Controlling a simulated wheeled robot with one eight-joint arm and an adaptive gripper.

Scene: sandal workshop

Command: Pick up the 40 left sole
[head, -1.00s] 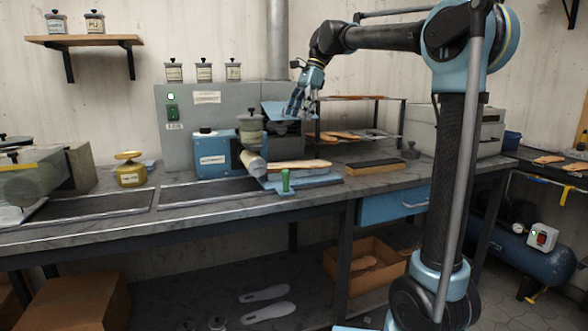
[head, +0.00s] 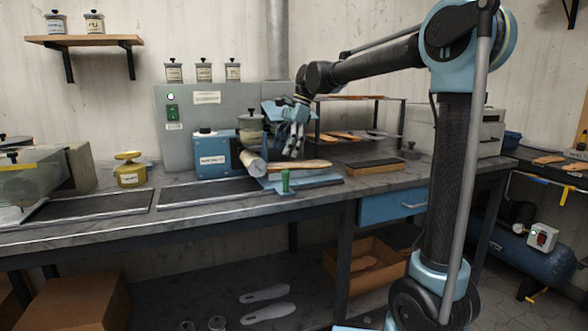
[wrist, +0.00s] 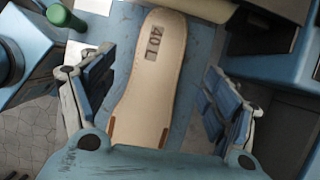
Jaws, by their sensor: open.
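The 40 left sole (wrist: 150,85) is pale tan and marked "40 L" near one end in the wrist view. It lies flat on a blue surface (wrist: 196,60). In the head view the sole (head: 312,164) is on the bench, lying on a blue support (head: 322,180). My gripper (head: 292,142) hangs just above the sole, pointing down. In the wrist view my gripper (wrist: 158,80) is open, one finger on each side of the sole, apart from it. The sole's near end is partly hidden by the gripper's palm.
A green-topped object (head: 285,182) stands at the support's front edge. A blue box machine (head: 212,158) and a pale roller (head: 253,162) are close on the left. A dark block with a tan top (head: 375,167) lies right. A rack with soles (head: 350,97) stands behind.

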